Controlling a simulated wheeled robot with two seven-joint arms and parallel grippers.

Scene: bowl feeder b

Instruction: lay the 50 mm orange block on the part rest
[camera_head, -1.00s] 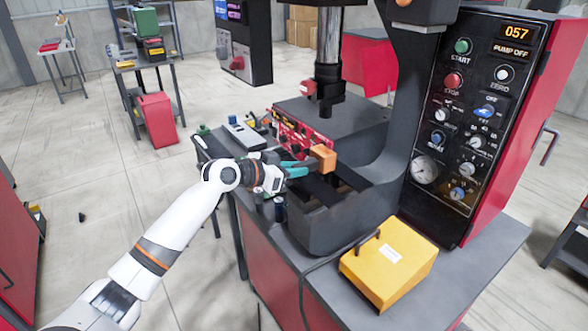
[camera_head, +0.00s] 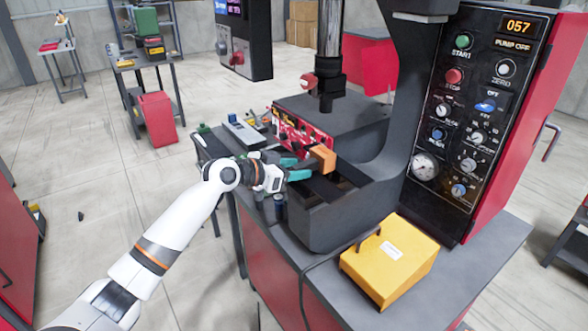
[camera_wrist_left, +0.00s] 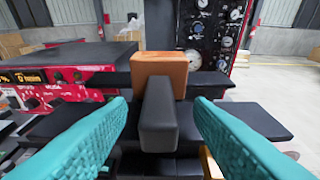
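The orange block (camera_head: 322,158) stands at the front of the press, beyond my left fingertips. In the left wrist view the block (camera_wrist_left: 160,66) has a dark grey bar (camera_wrist_left: 158,118) in front of it, pointing toward the camera. My left gripper (camera_head: 301,168) is open, its teal fingers (camera_wrist_left: 160,112) on either side of this bar with a gap on both sides. Dark supports lie under and beside the block; I cannot tell which is the part rest, and the block's underside is hidden. My right gripper is not in view.
The press frame (camera_head: 345,215) rises close to the right of the gripper. A red control unit (camera_head: 290,132) sits just behind the block. A yellow box (camera_head: 388,262) stands at the bench front. Small bottles stand below my left wrist. The floor at left is mostly clear.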

